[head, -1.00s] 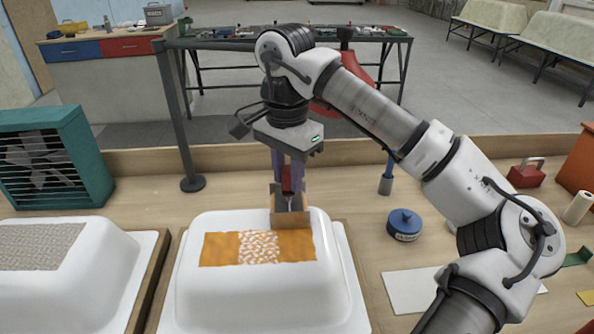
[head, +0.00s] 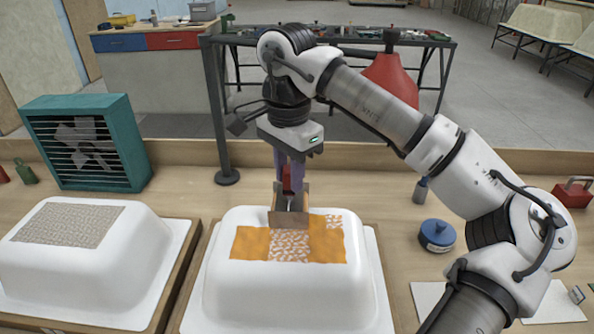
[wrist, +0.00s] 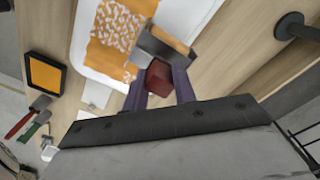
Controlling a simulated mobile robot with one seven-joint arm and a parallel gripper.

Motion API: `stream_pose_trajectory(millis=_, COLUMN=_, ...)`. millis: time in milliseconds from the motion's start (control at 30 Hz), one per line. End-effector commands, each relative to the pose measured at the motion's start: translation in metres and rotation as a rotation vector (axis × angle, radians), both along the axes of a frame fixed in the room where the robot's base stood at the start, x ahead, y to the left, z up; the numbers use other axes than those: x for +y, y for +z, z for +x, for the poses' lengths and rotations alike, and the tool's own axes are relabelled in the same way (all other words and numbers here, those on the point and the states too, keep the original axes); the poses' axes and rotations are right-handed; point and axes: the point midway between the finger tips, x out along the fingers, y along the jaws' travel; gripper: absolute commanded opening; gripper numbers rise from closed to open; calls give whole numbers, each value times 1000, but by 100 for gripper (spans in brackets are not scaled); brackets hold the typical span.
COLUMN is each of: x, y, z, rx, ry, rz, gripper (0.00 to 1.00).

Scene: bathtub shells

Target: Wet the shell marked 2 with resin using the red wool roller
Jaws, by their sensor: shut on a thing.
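My gripper (head: 289,182) has its purple fingers shut on the red grip (wrist: 158,78) of a tool with a wide, tan-grey head (head: 289,213); I take it for the roller, though no wool shows clearly. The head is at the back part of the middle white shell's top (head: 290,297), over its cloth patch; I cannot tell if it touches. The patch has orange wet areas at left (head: 250,243) and right (head: 327,245), with white-speckled areas in the middle (head: 288,247) and at the back right (head: 333,221). No number is readable on the shell.
Another white shell (head: 140,262) with a grey dry patch stands left. A teal fan (head: 90,140) is behind it. A blue round container (head: 437,235) sits right of the middle shell. A dark tray with orange liquid (wrist: 45,73) shows in the wrist view. A grey post (head: 222,110) stands behind.

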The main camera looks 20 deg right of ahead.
Motion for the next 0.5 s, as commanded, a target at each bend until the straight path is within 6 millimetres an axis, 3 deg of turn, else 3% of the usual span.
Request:
stream_pose_trajectory(millis=300, x=26, y=-1, z=8, rx=3, ry=4, rz=0, gripper=9)
stream_pose_trajectory(millis=500, x=32, y=-1, z=10, rx=2, ry=2, rz=0, gripper=9)
